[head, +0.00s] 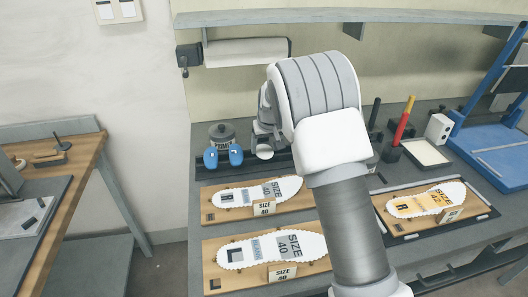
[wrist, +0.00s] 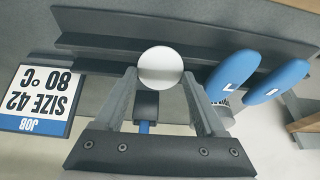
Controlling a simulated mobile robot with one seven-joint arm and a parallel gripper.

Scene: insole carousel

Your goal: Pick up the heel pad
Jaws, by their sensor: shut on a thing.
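The heel pad (wrist: 160,66) is a pale, round disc between the fingertips of my gripper (wrist: 158,78) in the wrist view. The fingers are shut on its two sides. In the head view the pad (head: 264,152) shows as a small white round below my gripper (head: 265,138), at the dark rack along the back of the bench. My wrist and forearm hide part of the gripper and the rack there. I cannot tell whether the pad still touches the rack.
Two blue pieces (head: 223,157) stand beside the gripper, close to it in the wrist view (wrist: 233,72). A job card (wrist: 38,98) reads size 42, 80°C.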

